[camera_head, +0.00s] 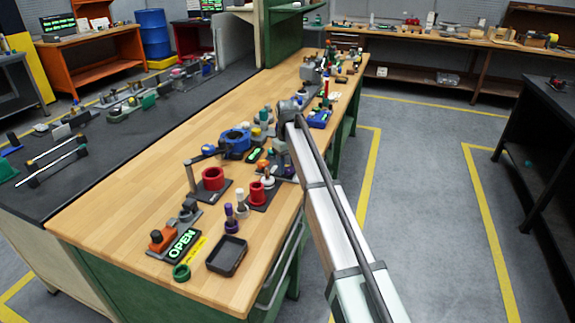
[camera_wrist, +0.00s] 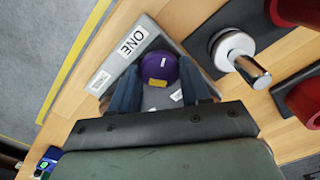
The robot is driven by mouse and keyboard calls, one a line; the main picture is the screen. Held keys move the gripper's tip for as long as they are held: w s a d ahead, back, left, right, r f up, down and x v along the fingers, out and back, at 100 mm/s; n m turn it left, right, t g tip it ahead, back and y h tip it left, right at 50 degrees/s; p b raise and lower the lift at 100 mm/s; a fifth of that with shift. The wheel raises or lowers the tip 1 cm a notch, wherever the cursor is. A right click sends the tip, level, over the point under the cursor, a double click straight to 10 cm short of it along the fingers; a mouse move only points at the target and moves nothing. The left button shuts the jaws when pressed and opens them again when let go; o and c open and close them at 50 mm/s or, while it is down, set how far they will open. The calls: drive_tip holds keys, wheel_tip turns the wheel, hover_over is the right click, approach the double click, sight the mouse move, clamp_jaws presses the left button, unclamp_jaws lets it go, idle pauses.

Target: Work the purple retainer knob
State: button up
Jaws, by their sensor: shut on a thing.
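The round purple retainer knob (camera_wrist: 158,66) shows in the wrist view, with a yellow mark on its near face. It sits over a grey plate (camera_wrist: 150,28) that has a white label reading "ONE". My gripper (camera_wrist: 160,88) has its two dark blue fingers on either side of the knob and is shut on it. The finger contacts are partly hidden by the knob. In the head view my arm reaches over the right edge of the wooden bench, and I cannot make out the held knob there.
A white-based silver post (camera_wrist: 236,52) stands close right of my gripper, with red parts beyond. On the bench (camera_head: 110,215) are a blue valve body (camera_head: 235,138), a red cup (camera_head: 213,179), a black tray (camera_head: 227,255) and a lit "OPEN" sign (camera_head: 183,245). Bare wood lies front left.

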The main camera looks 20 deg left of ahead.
sight(288, 168)
drive_tip(key=shift+m, duration=2.1)
drive_tip(key=o, duration=1.1)
drive_tip(key=shift+c, duration=0.2)
drive_tip(key=shift+r, duration=0.1)
wheel_tip(288, 168, up, 14)
drive_tip(key=shift+f, duration=0.2)
